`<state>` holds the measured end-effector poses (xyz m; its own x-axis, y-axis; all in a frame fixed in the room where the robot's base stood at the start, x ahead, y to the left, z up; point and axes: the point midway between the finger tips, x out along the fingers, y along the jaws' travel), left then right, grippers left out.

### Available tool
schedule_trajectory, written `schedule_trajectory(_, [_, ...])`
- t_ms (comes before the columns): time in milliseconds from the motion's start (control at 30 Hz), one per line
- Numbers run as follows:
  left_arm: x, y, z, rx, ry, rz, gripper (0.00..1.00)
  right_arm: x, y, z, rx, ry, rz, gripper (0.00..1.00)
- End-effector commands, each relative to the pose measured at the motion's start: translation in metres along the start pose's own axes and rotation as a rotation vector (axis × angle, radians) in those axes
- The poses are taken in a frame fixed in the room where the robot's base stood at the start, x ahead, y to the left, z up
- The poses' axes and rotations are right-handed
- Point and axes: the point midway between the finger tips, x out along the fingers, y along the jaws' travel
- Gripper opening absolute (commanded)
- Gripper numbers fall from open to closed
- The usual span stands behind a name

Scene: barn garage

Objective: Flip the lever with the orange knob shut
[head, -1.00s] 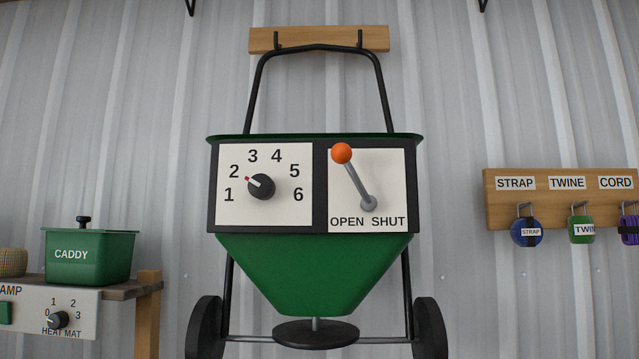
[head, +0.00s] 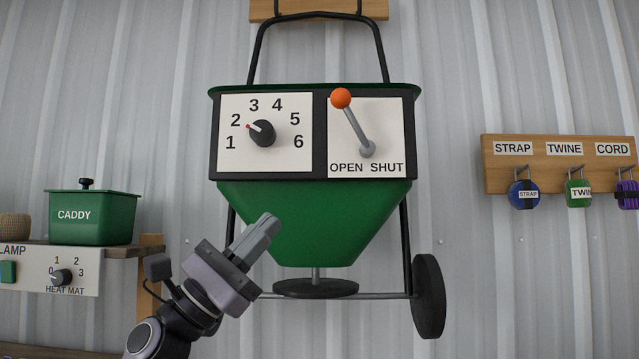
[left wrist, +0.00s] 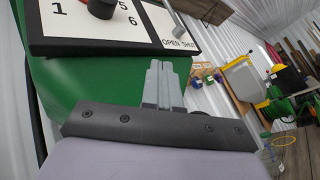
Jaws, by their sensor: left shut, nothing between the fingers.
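The lever with the orange knob (head: 340,98) is on the right white panel (head: 388,123) of the green spreader (head: 310,215). Its grey shaft (head: 354,125) leans up and left from its pivot, with the knob over the OPEN side. The shaft's lower part shows at the top of the left wrist view (left wrist: 174,16); the knob is out of that view. My left gripper (head: 268,222) is shut and empty, below the panels and in front of the green hopper, apart from the lever. Its fingers also show in the left wrist view (left wrist: 164,82). My right gripper is not in view.
A dial (head: 262,133) sits left of the lever, pointing near 2. A green caddy (head: 95,217) stands on a shelf at left. A wooden rack (head: 490,178) with strap, twine and cord hangs at right. The space before the lever is clear.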

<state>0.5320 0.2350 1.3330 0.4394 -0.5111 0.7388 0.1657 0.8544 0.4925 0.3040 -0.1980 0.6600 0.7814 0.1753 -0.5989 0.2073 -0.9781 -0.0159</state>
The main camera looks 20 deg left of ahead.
Motion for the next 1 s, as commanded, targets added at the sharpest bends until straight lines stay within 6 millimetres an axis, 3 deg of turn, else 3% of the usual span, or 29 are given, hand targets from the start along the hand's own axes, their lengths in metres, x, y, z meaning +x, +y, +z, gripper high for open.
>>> schedule_trajectory(100, [0.017,0.015,0.031,0.241,-0.052,-0.030,0.00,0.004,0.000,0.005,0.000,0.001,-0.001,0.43])
schedule_trajectory(267, [0.027,0.024,0.051,0.407,-0.081,-0.045,0.00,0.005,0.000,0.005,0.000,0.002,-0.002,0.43])
schedule_trajectory(733, [0.033,0.026,0.055,0.433,-0.085,-0.047,0.00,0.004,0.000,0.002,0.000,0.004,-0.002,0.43])
schedule_trajectory(867, [0.049,0.026,0.058,0.431,-0.087,-0.047,0.00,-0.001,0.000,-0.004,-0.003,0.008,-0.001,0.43])
schedule_trajectory(1000, [0.077,0.025,0.061,0.429,-0.088,-0.046,0.00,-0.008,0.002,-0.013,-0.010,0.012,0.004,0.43])
